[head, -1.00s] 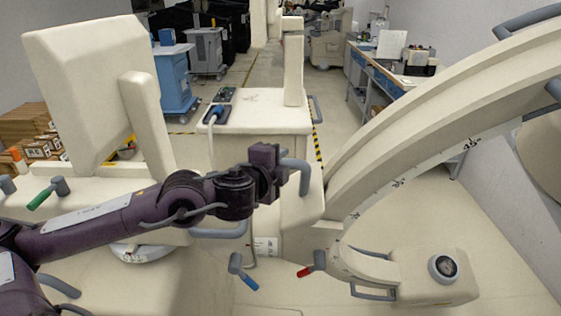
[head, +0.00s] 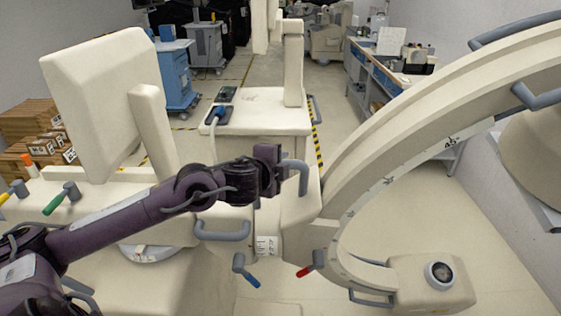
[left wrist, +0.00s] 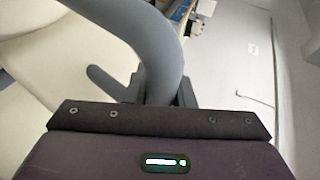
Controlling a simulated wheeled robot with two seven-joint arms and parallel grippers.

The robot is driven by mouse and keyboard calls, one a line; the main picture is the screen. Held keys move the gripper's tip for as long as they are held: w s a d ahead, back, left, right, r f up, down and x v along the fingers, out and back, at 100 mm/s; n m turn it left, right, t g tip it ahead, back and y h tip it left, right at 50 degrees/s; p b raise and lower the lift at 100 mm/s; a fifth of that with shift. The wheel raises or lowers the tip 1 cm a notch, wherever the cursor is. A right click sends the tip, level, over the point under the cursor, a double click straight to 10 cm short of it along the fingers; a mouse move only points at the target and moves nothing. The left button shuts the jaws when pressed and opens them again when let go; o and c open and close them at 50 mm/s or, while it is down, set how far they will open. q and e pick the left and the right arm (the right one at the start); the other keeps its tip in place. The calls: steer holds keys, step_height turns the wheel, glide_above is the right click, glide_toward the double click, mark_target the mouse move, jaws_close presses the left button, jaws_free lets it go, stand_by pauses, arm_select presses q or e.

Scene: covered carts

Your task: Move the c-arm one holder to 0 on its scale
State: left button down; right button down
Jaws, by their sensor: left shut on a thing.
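The c-arm (head: 420,125) is a large cream arc at the right, with a dark printed scale on its side; a 45 is readable. Its holder (head: 303,215) is a cream block around the arc's lower part, carrying a grey bar handle (head: 303,178). My left gripper (head: 284,166) is shut on that handle. In the left wrist view the curved grey handle (left wrist: 165,45) runs down between the dark fingers (left wrist: 166,92). The fingertips are partly hidden, and I cannot read the scale value at the holder. My right gripper is not in view.
A blue-tipped lever (head: 246,272) and a red-tipped lever (head: 310,265) are below the holder. A cream monitor (head: 105,95) stands at the left, with cardboard boxes (head: 35,125) behind it. Bare floor lies right of the c-arm's lower end.

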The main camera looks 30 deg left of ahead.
arm_select(q)
steer(key=w+a, duration=0.3)
steer(key=w, duration=0.4)
steer(key=shift+a+f, duration=0.25)
steer(key=shift+a, duration=0.1)
steer(key=c, duration=1.6)
jaws_free()
steer(key=shift+s, duration=0.15)
steer(key=o, duration=0.3)
steer(key=shift+v, duration=0.95)
steer(key=shift+o, duration=0.2)
steer(key=shift+d+r, duration=0.1)
steer(key=shift+d, duration=0.1)
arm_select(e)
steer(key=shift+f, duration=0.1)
arm_select(q)
steer(key=shift+a, duration=0.1)
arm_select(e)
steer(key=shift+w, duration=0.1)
